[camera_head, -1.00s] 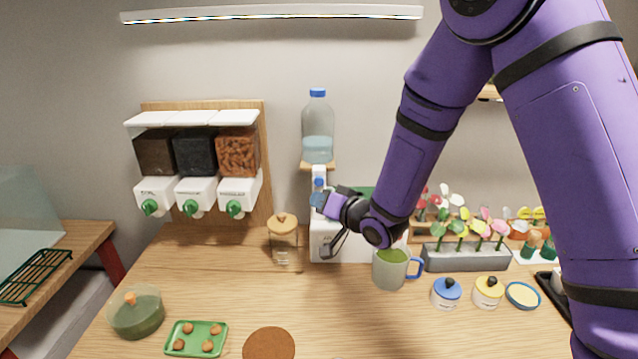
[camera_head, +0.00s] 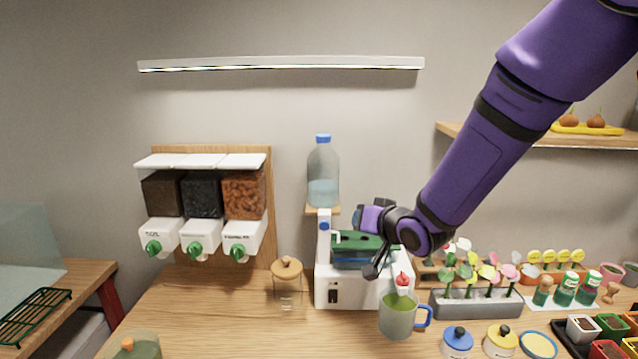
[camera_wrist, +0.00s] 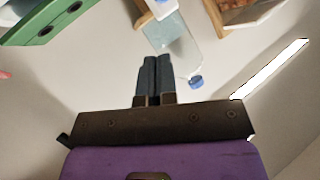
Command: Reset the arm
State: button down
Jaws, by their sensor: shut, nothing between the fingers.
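My gripper (camera_head: 374,262) is in front of the white machine with the green top (camera_head: 345,285), above the table and to the upper left of the grey-green mug (camera_head: 398,316). In the wrist view my gripper's fingers (camera_wrist: 155,62) are closed together with nothing between them. The mug stands on the table with a blue handle at its right. A small red-tipped item shows above its rim. My purple arm comes in from the upper right.
A water bottle (camera_head: 323,172) stands on a bracket behind the machine. Three dispensers (camera_head: 202,200) hang at left. A lidded jar (camera_head: 287,284) is left of the machine. A flower planter (camera_head: 477,304) and blue and yellow lidded pots crowd the right. A shelf (camera_head: 590,137) is above.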

jog(key=s+d+r+m+g+h, duration=0.1)
jog(key=s+d+r+h, duration=0.2)
jog(key=s+d+r, duration=0.3)
jog(key=s+d+r+g+h, duration=0.1)
jog(key=s+d+r+h, duration=0.3)
jog(key=d, duration=0.5)
jog(key=s+d+r+g, duration=0.1)
jog(key=s+d+g, duration=0.1)
jog(key=s, duration=0.9)
jog(key=s+d+r+g, duration=0.2)
jog(key=s+d+g, duration=0.1)
jog(key=s, duration=0.8)
jog(key=shift+s+d, duration=0.3)
jog(key=shift+d, duration=0.2)
jog(key=shift+w+r, duration=0.1)
